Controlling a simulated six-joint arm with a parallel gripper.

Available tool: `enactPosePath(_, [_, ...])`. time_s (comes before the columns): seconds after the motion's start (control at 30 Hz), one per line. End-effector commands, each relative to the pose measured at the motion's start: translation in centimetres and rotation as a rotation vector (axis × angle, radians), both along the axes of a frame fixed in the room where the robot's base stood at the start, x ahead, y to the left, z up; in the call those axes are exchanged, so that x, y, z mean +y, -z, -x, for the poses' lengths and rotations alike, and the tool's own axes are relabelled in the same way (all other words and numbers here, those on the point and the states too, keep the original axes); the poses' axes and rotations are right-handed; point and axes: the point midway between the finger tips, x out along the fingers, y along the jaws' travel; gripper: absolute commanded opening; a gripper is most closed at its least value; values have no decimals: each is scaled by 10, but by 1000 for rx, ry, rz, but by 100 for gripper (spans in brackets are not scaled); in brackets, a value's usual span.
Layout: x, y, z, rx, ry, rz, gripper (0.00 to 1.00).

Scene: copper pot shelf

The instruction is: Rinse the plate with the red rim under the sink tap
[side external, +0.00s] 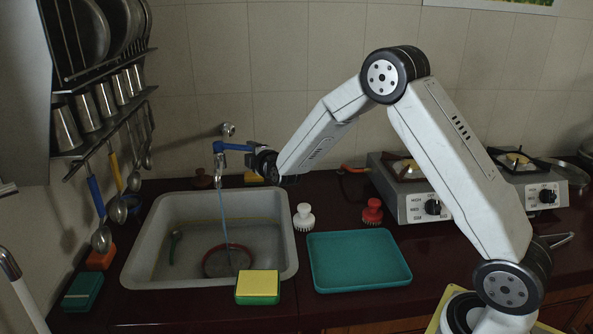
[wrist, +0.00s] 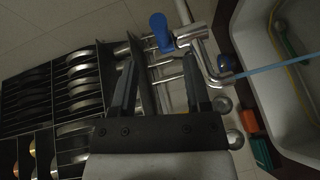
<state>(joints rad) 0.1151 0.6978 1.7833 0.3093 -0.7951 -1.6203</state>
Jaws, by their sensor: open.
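The plate with the red rim (side external: 216,262) lies in the sink (side external: 139,243) in the side view. The tap (side external: 219,158) has a blue part at its top, and a thin stream of water (side external: 224,215) runs from it down to the plate. My gripper (side external: 262,160) is beside the tap at the back of the sink, well above the plate. In the wrist view my gripper (wrist: 158,65) has its two fingers apart with nothing held between them. The tap's blue lever (wrist: 160,31) shows beyond the fingertips. The plate is not visible in the wrist view.
A green spoon (side external: 175,246) lies in the sink. A yellow-green sponge (side external: 257,287) sits at its front rim. A white brush (side external: 303,217), a red brush (side external: 372,211) and a teal tray (side external: 358,261) are to the right. A utensil rack (side external: 105,95) hangs on the left.

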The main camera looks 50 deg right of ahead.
Motion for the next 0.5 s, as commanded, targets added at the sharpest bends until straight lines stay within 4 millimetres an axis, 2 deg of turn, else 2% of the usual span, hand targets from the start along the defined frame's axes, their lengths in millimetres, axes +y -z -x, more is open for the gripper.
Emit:
enactPosePath(0.27, [0,0,0,0,0,0,61])
enactPosePath(0.43, [5,-1,3,-1,-2,-1,7])
enactPosePath(0.47, [8,-2,5,-1,-2,-1,0])
enactPosePath(0.5, [12,-4,8,-1,-3,-2,0])
